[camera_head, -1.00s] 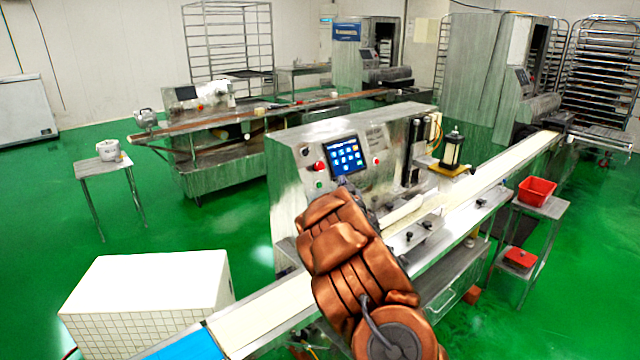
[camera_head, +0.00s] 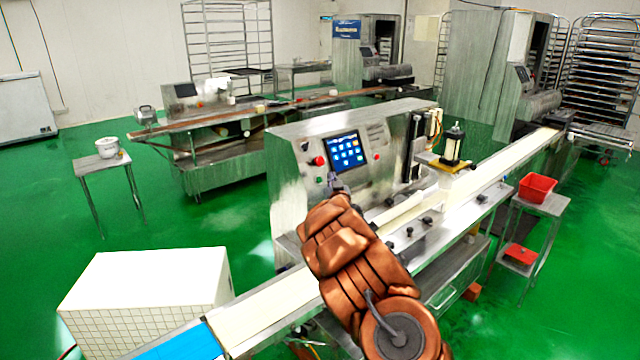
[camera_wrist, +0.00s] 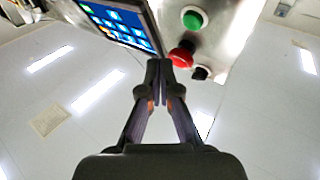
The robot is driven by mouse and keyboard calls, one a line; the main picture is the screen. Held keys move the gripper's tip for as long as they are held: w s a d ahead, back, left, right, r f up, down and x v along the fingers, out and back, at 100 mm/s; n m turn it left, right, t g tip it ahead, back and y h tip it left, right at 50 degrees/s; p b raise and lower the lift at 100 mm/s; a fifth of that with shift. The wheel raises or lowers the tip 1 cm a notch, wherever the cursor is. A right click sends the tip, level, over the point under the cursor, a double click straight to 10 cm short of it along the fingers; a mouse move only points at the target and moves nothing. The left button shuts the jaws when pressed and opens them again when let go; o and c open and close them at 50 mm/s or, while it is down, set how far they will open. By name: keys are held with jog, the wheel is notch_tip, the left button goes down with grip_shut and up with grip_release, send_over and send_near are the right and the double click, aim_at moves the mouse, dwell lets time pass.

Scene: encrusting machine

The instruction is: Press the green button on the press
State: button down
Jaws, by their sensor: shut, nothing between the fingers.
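The press (camera_head: 290,190) is a steel machine with a blue touch screen (camera_head: 346,152) on its front panel. The green button (camera_head: 319,180) is small and sits below a red knob (camera_head: 318,160), left of the screen. In the wrist view the green button (camera_wrist: 194,18) is near the top, with the red knob (camera_wrist: 182,54) and a black knob (camera_wrist: 200,72) beyond it. My gripper (camera_wrist: 159,66) is shut and empty. In the head view my gripper (camera_head: 335,180) is just right of the green button, below the screen; contact with the panel cannot be told.
A conveyor belt (camera_head: 265,307) runs along the press front beneath my arm. A white tiled block (camera_head: 145,285) stands at the lower left. A red bin (camera_head: 537,188) sits on a small table at the right. Green floor is open at the left.

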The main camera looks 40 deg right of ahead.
aim_at(319, 180)
jog(key=w+b, duration=0.1)
jog(key=w+f+b, duration=0.1)
jog(key=w, duration=0.1)
jog(key=shift+f+b, duration=0.3)
jog(key=shift+b, duration=0.1)
jog(key=shift+w+f+b, duration=0.1)
jog(key=shift+w+b, duration=0.1)
jog(key=shift+b, duration=0.1)
dwell(1.1)
jog(key=shift+w+f+b, duration=0.1)
jog(key=shift+w+b, duration=0.15)
jog(key=shift+b, duration=0.1)
jog(key=shift+w+f+b, duration=0.15)
jog(key=shift+w+b, duration=0.15)
jog(key=shift+b, duration=0.15)
dwell(0.9)
jog(key=shift+s, duration=0.1)
dwell(0.4)
jog(key=shift+s+a+r, duration=0.1)
jog(key=shift+s+r, duration=0.2)
jog(key=shift+r, duration=0.1)
jog(key=shift+s, duration=0.25)
